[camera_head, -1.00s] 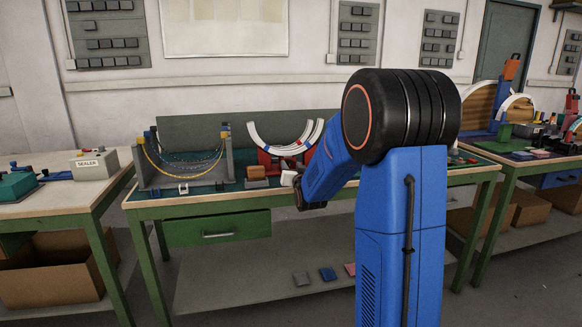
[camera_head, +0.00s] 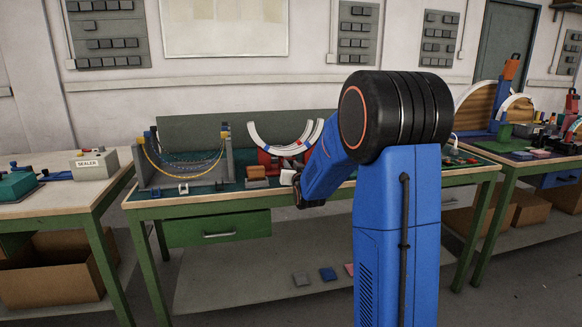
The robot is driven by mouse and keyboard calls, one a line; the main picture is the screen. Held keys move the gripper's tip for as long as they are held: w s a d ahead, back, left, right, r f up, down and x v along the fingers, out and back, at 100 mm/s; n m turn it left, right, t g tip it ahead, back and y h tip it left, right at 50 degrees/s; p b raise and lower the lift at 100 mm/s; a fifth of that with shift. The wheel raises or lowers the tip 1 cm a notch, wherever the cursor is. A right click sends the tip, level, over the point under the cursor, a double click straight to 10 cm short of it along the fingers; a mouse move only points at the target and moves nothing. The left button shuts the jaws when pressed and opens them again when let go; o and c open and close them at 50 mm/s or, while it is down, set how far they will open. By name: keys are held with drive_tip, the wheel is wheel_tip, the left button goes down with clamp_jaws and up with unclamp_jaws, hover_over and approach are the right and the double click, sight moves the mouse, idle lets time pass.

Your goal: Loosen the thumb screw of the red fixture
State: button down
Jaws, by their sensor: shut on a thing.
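The red fixture (camera_head: 266,160) stands on the middle bench and carries white curved arcs (camera_head: 257,139) with red and blue marks. My arm hides its right part. My gripper (camera_head: 290,180) is low in front of the fixture, at the end of my blue arm, seen small and partly from behind. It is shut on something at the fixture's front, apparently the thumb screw. The screw itself is too small and covered to make out. A small pale piece shows at the gripper's tip; I cannot tell whether it is a finger or a held part.
A grey frame with yellow chains (camera_head: 185,160) stands left of the fixture. An orange-brown block (camera_head: 256,172) sits close to my gripper's left. Small white parts (camera_head: 184,188) lie near the bench's front edge. The green drawer (camera_head: 217,229) is shut.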

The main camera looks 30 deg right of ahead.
drive_tip(key=shift+n, duration=2.8)
drive_tip(key=c, duration=1.5)
unclamp_jaws()
drive_tip(key=shift+c, duration=0.2)
drive_tip(key=shift+s, duration=0.1)
drive_tip(key=v, duration=1.7)
drive_tip(key=shift+s+a, duration=0.1)
